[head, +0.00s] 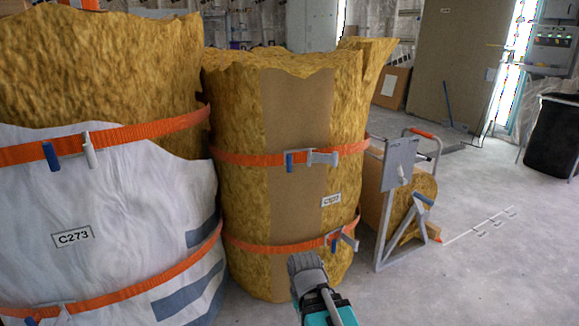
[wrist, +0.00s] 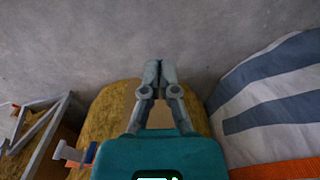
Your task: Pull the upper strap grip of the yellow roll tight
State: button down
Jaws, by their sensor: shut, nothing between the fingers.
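The yellow roll (head: 240,120) stands upright in the middle of the head view, with a brown band down its front. Its upper orange strap (head: 240,158) carries a blue grip (head: 289,162) beside a grey buckle (head: 322,158). Its lower strap (head: 270,248) carries a similar blue tab and grey buckle (head: 349,240). My gripper (head: 303,260) is in front of the roll's foot, below the upper grip and apart from it. In the wrist view its fingers (wrist: 157,68) are together and empty. A blue-and-grey strap fitting (wrist: 75,155) shows at lower left there; I cannot tell which strap it belongs to.
A white-wrapped roll (head: 120,200) labelled C273 stands close on the left. A grey metal frame (head: 385,230) stands close on the right, with another yellow piece behind it. A black bin (head: 553,135) is at far right. The concrete floor (head: 480,270) at front right is clear.

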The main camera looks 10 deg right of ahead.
aim_at(290, 162)
jog(key=c, duration=1)
grip_release()
jog(key=shift+w+r, duration=0.1)
jog(key=shift+r, duration=0.05)
jog(key=shift+o, duration=1.2)
jog(key=shift+w+r+p, duration=0.1)
jog(key=shift+r+p, duration=0.15)
jog(key=shift+p, duration=0.15)
jog(key=shift+o, duration=1.1)
jog(key=shift+n, duration=0.4)
jog(key=w+r+p, duration=0.9)
jog(key=r+p, duration=0.6)
jog(key=w+d+r+p, duration=0.1)
jog(key=w+r+p, duration=0.8)
jog(key=r+p, duration=0.7)
jog(key=w+d+r+p, duration=0.1)
jog(key=w+r+p, duration=0.8)
jog(key=r+p, duration=0.7)
jog(key=shift+d+r, duration=0.1)
jog(key=shift+d, duration=0.15)
jog(key=shift+s+f, duration=0.1)
jog(key=shift+f, duration=0.2)
notch_tip(290, 162, down, 13)
jog(key=b, duration=1.3)
jog(key=shift+f+b, duration=0.2)
jog(key=shift+b, duration=0.15)
